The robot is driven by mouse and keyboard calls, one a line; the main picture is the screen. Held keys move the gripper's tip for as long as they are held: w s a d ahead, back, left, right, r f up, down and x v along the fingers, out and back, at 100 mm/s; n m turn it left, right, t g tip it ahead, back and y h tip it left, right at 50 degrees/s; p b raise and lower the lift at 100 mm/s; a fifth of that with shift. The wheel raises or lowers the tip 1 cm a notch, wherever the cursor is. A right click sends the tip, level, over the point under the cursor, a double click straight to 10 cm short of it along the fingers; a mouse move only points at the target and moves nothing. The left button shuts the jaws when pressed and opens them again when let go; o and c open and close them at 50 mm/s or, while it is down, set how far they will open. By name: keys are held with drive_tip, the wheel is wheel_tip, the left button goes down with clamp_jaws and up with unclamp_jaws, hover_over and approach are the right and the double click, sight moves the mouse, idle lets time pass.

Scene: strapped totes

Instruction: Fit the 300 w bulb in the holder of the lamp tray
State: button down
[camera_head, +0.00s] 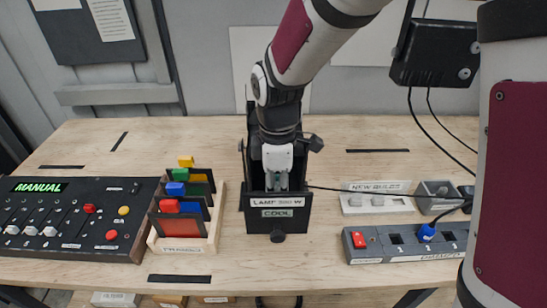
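The black lamp tray (257,222) stands at the middle of the table, with labels on its front reading "LAMP 300 W" and "COOL". My gripper (277,183) points down into the tray from above, with its fingertips behind the front wall. A pale and greenish shape shows around the fingers, too small to tell apart. Whether the fingers are open or hold a bulb cannot be told. The lamp holder is hidden inside the tray. The "NEW BULBS" block (376,204) lies to the right; I cannot make out a clear bulb on it.
A power strip (408,246) with a red switch and a blue plug lies at front right, by a small grey box (434,197). A cable runs right from the tray. Left are a rack of coloured frames (183,246) and a control panel (75,218) showing "MANUAL".

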drive_tip(key=c, duration=1.4)
unclamp_jaws()
drive_tip(key=shift+o, duration=0.2)
wheel_tip(320, 180, up, 11)
drive_tip(key=shift+r, duration=0.1)
drive_tip(key=s+d+r+m+t, duration=0.2)
drive_tip(key=s+d+r+m, duration=0.1)
drive_tip(key=s+d+m, duration=0.4)
drive_tip(key=s+d+r+m+t, duration=0.3)
drive_tip(key=s+d+m, duration=0.5)
drive_tip(key=d+m, duration=0.1)
drive_tip(key=shift+s+r+m+t, duration=0.3)
drive_tip(key=shift+r+m, duration=0.1)
drive_tip(key=shift+m, duration=0.4)
